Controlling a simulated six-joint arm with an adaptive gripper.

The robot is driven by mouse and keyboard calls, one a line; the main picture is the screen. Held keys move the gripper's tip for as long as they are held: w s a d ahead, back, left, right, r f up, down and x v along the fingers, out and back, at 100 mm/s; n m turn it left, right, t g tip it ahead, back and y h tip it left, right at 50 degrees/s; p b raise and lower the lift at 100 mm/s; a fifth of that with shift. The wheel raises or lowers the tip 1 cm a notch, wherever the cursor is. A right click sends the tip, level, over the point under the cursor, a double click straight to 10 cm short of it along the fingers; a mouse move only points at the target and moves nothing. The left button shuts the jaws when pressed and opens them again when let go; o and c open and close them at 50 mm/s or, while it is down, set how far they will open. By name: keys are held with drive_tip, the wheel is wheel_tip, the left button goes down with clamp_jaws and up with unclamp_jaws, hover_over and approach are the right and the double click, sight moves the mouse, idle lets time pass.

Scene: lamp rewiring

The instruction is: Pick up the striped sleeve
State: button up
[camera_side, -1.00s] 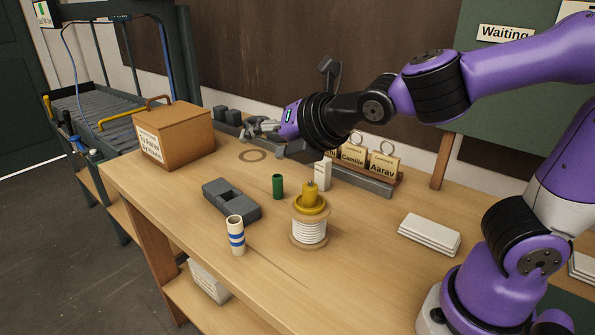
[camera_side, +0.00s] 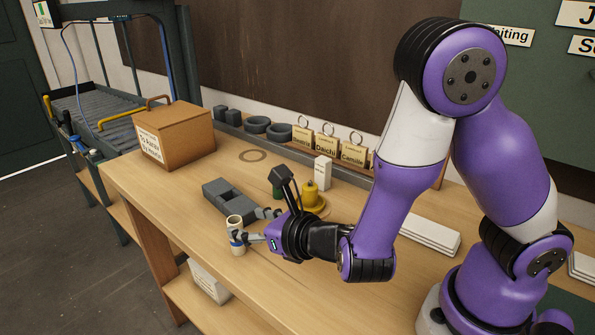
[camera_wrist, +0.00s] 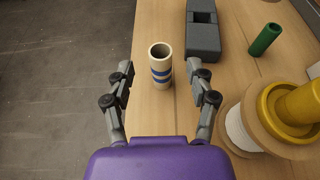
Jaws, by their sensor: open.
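The striped sleeve (camera_side: 236,226) is a cream tube with blue bands, standing upright near the table's front edge. In the wrist view the sleeve (camera_wrist: 160,66) stands ahead of my gripper (camera_wrist: 164,88), roughly midway between the two open fingers. In the side view my gripper (camera_side: 258,227) reaches low over the table from the right, its fingertips close to the sleeve. One finger partly hides the sleeve's lower part there. I cannot tell whether a finger touches it. Nothing is held.
A grey slotted block (camera_wrist: 203,30) lies just behind the sleeve. A brown box (camera_side: 174,137) sits at the back left. The table edge drops off left of the sleeve.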

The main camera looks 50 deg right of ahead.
sight(230, 220)
drive_tip(key=x, duration=0.7)
drive_tip(key=shift+w+f, duration=0.25)
drive_tip(key=c, duration=0.9)
